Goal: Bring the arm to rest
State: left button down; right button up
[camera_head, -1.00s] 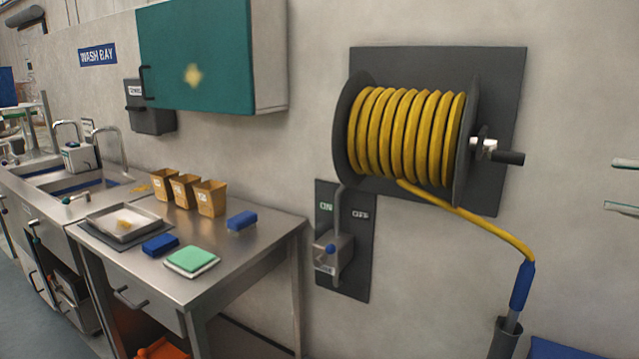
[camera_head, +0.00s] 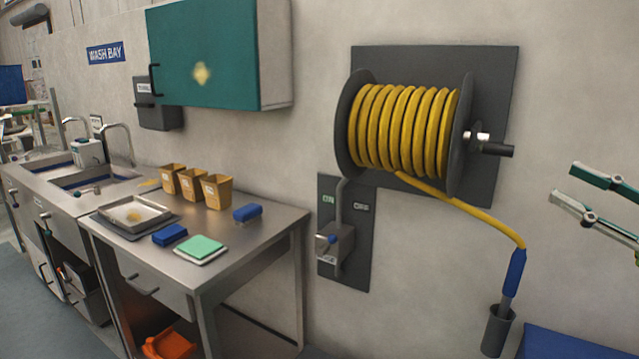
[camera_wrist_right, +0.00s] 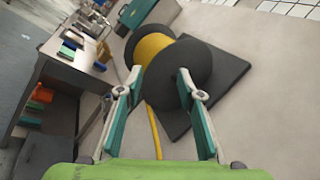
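My right gripper (camera_head: 584,188) is at the right edge of the head view, in front of bare wall and apart from the hose reel (camera_head: 405,130). Its two fingers are spread with nothing between them. In the right wrist view the fingers of this gripper (camera_wrist_right: 158,85) also stand wide apart, with the reel (camera_wrist_right: 180,75) and its yellow hose beyond them. The rest of the right arm is mostly outside the head view. My left gripper does not show in either view.
A steel table (camera_head: 255,255) holds a tray (camera_head: 135,214), three tan bins (camera_head: 190,183), blue blocks (camera_head: 169,235) and a green-topped pad (camera_head: 201,248). A teal cabinet (camera_head: 205,55) hangs above. A valve lever (camera_head: 335,245) is below the reel. The hose nozzle sits in a holder (camera_head: 497,330).

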jog(key=w+d+f+m+t+h, duration=0.1)
jog(key=w+f+m+t+h, duration=0.15)
jog(key=f+m+h, duration=0.7)
jog(key=w+f+m+t+h, duration=0.1)
jog(key=f+m+t+h, duration=0.25)
jog(key=m, duration=1.15)
jog(key=s+a+f+m+g+h, duration=0.1)
jog(key=s+f+m+g+h, duration=0.2)
jog(key=f+m, duration=0.7)
jog(key=s+a+f+m+g+h, duration=0.1)
jog(key=s+f+m+g, duration=0.35)
jog(key=f, duration=0.85)
jog(key=s+a+f+m+g+y, duration=0.2)
jog(key=s+a+f+m+g, duration=0.35)
jog(key=s+a+f, duration=0.45)
jog(key=s+a+f+m+g+y, duration=0.2)
jog(key=s+a+f+m+g, duration=0.5)
jog(key=s, duration=0.6)
notch_tip(320, 180, down, 28)
jog(key=s+n, duration=0.2)
jog(key=n, duration=0.1)
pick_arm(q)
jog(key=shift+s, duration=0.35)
pick_arm(e)
jog(key=s+d+f+g, duration=0.1)
jog(key=s+d+f, duration=0.1)
jog(key=s+f, duration=1.3)
jog(key=shift+s, duration=0.8)
